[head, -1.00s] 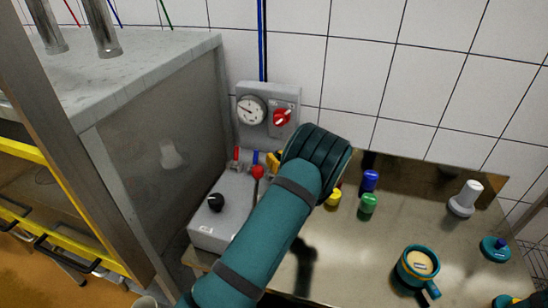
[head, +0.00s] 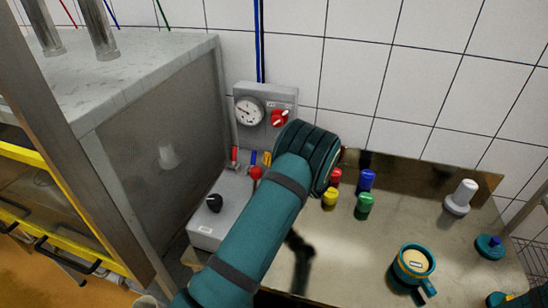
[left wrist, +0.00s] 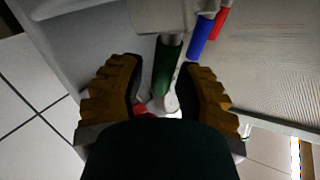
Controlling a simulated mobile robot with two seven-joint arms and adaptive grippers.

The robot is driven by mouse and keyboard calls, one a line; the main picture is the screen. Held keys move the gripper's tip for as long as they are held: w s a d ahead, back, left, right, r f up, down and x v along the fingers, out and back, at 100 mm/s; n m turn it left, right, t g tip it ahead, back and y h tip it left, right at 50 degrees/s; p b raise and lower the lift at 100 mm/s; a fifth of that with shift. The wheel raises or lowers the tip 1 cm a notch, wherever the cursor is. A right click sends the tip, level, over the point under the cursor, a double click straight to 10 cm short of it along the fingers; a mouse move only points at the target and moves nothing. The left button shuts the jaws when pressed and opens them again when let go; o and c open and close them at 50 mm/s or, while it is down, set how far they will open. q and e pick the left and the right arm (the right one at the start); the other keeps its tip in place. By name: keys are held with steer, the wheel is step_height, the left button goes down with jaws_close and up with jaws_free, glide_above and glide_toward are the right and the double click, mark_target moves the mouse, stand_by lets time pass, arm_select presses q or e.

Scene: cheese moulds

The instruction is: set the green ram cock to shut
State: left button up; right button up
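The green cock handle (left wrist: 167,66) shows in the left wrist view, hanging down between the two ochre fingers of my left gripper (left wrist: 163,88). The gripper is open around it, with a gap on both sides. A blue handle (left wrist: 199,38) and a red handle (left wrist: 222,20) are to its right. In the head view my left arm hides the green cock. The red cock (head: 235,154) and blue cock (head: 253,157) show below the grey gauge panel (head: 264,108). My right gripper is not in view.
Yellow (head: 330,198), green (head: 364,206) and blue (head: 367,180) small pieces and a teal mug (head: 411,268) are on the metal table to the right.

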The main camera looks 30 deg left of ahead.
arm_select(q)
steer(key=shift+o, duration=0.4)
steer(key=v, duration=1.2)
